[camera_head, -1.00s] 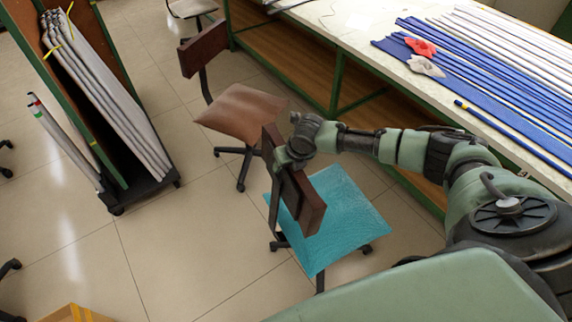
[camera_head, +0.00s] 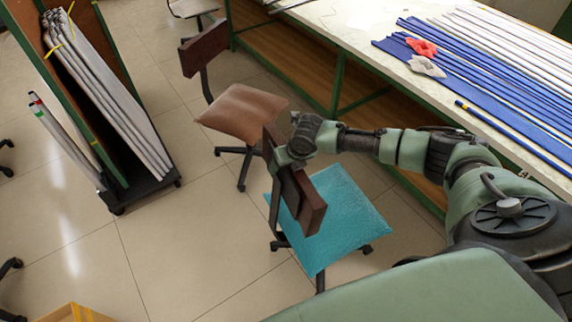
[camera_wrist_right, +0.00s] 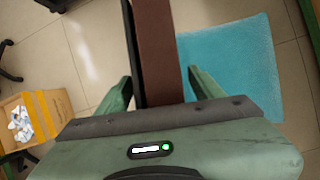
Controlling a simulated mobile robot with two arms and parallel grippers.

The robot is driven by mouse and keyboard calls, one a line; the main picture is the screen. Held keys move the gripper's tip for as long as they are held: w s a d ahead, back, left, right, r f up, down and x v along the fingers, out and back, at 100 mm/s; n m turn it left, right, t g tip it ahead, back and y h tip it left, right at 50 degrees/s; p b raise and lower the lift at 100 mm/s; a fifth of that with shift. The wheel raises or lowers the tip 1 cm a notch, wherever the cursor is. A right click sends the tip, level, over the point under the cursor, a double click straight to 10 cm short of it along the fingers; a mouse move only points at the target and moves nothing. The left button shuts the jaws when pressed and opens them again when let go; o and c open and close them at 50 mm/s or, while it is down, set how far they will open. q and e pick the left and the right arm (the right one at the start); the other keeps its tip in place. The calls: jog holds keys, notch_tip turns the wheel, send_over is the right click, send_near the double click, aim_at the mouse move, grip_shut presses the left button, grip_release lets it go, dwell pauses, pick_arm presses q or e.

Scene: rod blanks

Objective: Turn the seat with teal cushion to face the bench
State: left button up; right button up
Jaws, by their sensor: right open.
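The seat with teal cushion (camera_head: 340,222) stands on the floor beside the bench (camera_head: 440,100). Its brown backrest (camera_head: 300,205) is on the cushion's left side, away from the bench. My right gripper (camera_head: 283,157) is at the top of the backrest. In the right wrist view, the backrest (camera_wrist_right: 160,50) stands between the two open fingers of my right gripper (camera_wrist_right: 162,90), with a visible gap on each side. The teal cushion (camera_wrist_right: 235,60) shows to the right there. My left gripper is not in view.
A chair with a brown cushion (camera_head: 242,112) stands close behind the teal seat. A wheeled rack (camera_head: 125,185) with white rods is at the left. Blue rods (camera_head: 480,80) lie on the bench. A yellow box (camera_wrist_right: 32,120) sits on the floor.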

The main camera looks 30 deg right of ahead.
jog(key=b+v, duration=0.1)
jog(key=v, duration=0.6)
jog(key=shift+s+r, duration=0.2)
jog(key=shift+r, duration=0.2)
jog(key=shift+c, duration=0.4)
